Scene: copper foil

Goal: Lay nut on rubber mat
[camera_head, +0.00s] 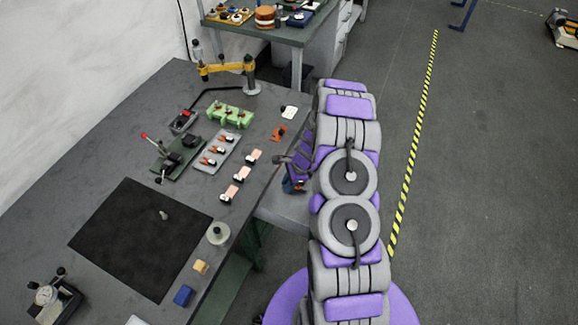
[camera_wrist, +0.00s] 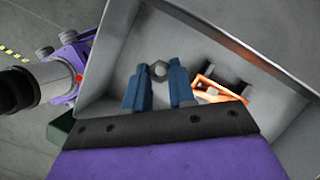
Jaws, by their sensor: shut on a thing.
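The nut (camera_wrist: 159,70) is a small grey hexagonal ring in the wrist view. It sits between the tips of my gripper's blue fingers (camera_wrist: 160,82), which are shut on it, over a grey metal tray (camera_wrist: 215,55). In the head view my gripper (camera_head: 291,186) is by the right edge of the workbench, partly hidden by my arm, and the nut cannot be made out there. The black rubber mat (camera_head: 120,245) lies flat on the front left of the bench, with a small grey piece (camera_head: 164,214) on it.
An orange part (camera_wrist: 215,92) lies in the tray beside my fingers. On the bench, a green block (camera_head: 231,114), a clamp fixture (camera_head: 175,154) and several small pieces stand behind the mat. A round pale piece (camera_head: 218,233) and a blue block (camera_head: 183,296) stand right of it. Most of the mat is clear.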

